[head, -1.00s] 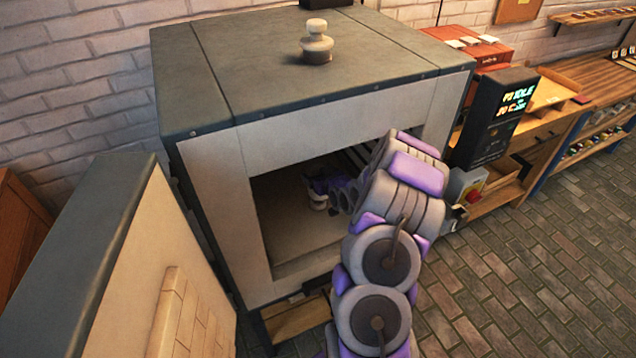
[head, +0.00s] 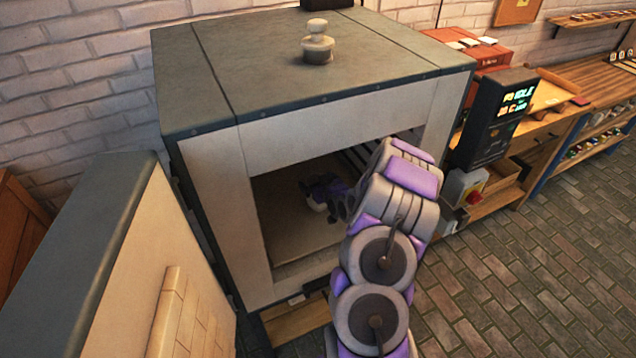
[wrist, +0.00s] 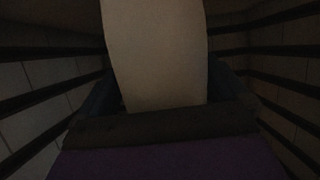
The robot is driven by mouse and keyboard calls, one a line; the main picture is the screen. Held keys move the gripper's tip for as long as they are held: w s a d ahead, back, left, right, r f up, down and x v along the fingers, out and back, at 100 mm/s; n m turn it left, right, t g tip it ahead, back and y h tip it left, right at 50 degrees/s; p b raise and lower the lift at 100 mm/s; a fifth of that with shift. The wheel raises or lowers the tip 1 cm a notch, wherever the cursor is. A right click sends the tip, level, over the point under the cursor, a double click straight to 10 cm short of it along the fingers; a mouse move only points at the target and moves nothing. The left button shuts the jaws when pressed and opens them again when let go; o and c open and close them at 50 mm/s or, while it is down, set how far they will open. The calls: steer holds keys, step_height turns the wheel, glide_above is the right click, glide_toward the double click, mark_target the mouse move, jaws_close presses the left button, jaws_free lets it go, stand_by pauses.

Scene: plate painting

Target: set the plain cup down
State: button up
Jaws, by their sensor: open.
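My gripper (head: 314,190) reaches inside the open kiln (head: 300,136), small and partly shadowed in the head view. The plain cup (wrist: 155,52) fills the upper middle of the wrist view as a pale, undecorated shape between the dark fingers. Only a small light patch of the cup (head: 319,207) shows below my gripper in the head view. The jaws are open around the cup. The cup's base is hidden, and the dim view does not show clearly whether the fingers touch it.
The kiln door (head: 150,270) stands open on the left. Dark bars line both inner side walls in the wrist view. A control box (head: 498,118) stands right of the kiln. The near kiln floor (head: 290,238) looks clear.

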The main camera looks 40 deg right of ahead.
steer(key=p+v, duration=0.3)
steer(key=v, duration=0.9)
steer(key=s+a+r+n+g+y, duration=0.1)
steer(key=s+a+r+g, duration=0.25)
steer(key=a, duration=0.55)
steer(key=s+a+r+n+g+y, duration=0.1)
steer(key=s+a+r+n+g, duration=0.1)
steer(key=a+r+g, duration=0.5)
steer(key=s+a+r+g, duration=0.1)
steer(key=s+a+r, duration=0.2)
steer(key=s+a, duration=0.3)
steer(key=s+a+r+g, duration=0.2)
steer(key=s+a, duration=0.4)
steer(key=s, duration=0.5)
steer(key=s+a+r+g+y, duration=0.1)
steer(key=s+a+r, duration=0.3)
steer(key=s, duration=0.5)
steer(key=shift+s+a+b, duration=0.25)
steer(key=shift+a+b, duration=0.05)
steer(key=shift+a, duration=0.65)
steer(key=shift+c, duration=0.5)
